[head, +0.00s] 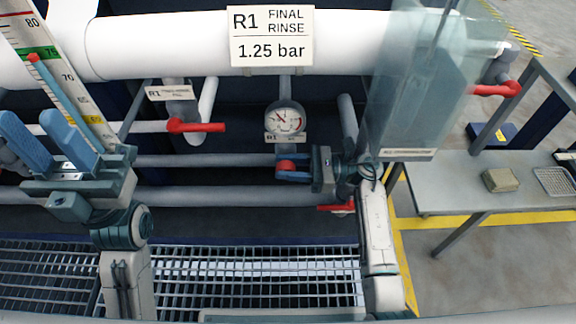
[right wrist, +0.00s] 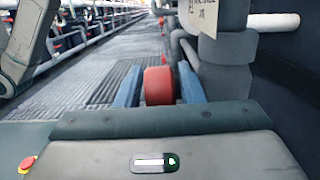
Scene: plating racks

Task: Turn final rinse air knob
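The final rinse air knob is a red round knob (head: 286,165) just below the R1 pressure gauge (head: 284,120). In the right wrist view the red knob (right wrist: 159,86) sits between my two blue fingertips. My right gripper (head: 290,167) is at the knob, with a finger on either side of it. The fingers lie close to its sides; I cannot tell whether they press on it. My left gripper (head: 45,140) is open and empty at the left, in front of the slanted scale. The R1 sign (head: 271,36) reads "FINAL RINSE 1.25 bar".
Red lever handles show left of the gauge (head: 197,126), below my right gripper (head: 336,208) and at the right pipe end (head: 497,90). A translucent panel (head: 415,85) hangs beside my right arm. Grating (head: 240,280) lies below; a grey table (head: 460,190) stands right.

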